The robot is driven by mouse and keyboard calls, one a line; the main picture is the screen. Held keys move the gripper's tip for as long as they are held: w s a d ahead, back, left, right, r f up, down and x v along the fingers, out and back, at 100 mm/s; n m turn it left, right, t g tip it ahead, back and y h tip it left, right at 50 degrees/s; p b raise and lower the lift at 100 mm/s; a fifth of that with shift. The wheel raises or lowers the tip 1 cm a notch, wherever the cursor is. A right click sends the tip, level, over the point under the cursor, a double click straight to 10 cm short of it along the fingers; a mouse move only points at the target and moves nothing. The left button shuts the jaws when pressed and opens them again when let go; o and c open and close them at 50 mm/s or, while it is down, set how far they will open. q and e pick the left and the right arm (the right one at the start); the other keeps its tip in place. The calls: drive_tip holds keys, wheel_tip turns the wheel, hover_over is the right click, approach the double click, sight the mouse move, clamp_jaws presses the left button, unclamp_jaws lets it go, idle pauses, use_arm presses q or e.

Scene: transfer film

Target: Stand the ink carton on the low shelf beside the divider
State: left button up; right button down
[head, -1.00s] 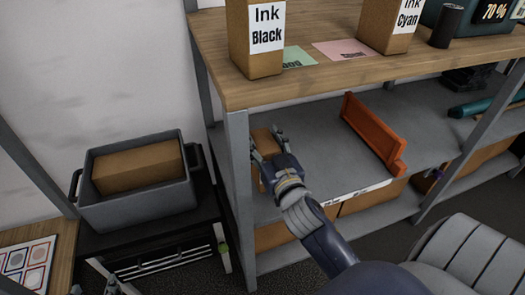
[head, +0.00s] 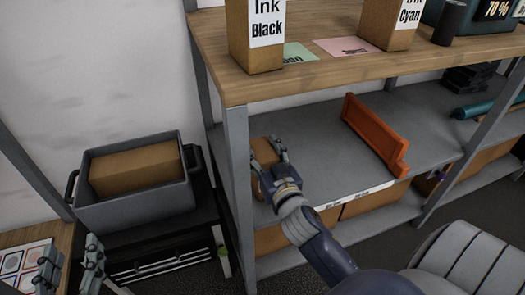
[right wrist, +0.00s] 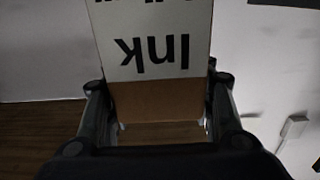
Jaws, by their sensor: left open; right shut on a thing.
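The ink carton (head: 264,152) is a brown box at the left end of the grey low shelf (head: 318,135), just inside the front left post. My right gripper (head: 277,150) is shut on it. In the right wrist view the carton (right wrist: 160,98) sits between the fingers (right wrist: 157,112), its white label reading "Ink" upside down and the second line cut off. I cannot tell whether its base touches the shelf. The orange divider (head: 373,132) stands on the shelf to the right, with clear space between. My left gripper (head: 70,252) is open and empty at the bottom left.
A grey bin (head: 135,212) holding a brown box (head: 135,168) is left of the shelving. Brown boxes (head: 375,202) fill the level below. A chair (head: 470,255) is at lower right.

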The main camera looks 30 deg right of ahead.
use_arm(q)
drive_tip(key=shift+r, duration=0.15)
use_arm(e)
drive_tip(key=c, duration=0.7)
unclamp_jaws()
drive_tip(key=shift+c, duration=0.2)
use_arm(q)
drive_tip(key=shift+r, duration=0.2)
use_arm(e)
drive_tip(key=shift+s, duration=0.1)
drive_tip(key=v, duration=1)
drive_tip(key=shift+a, duration=0.1)
use_arm(q)
drive_tip(key=shift+s+f, duration=0.1)
drive_tip(key=shift+f, duration=0.5)
use_arm(e)
drive_tip(key=shift+v, duration=0.9)
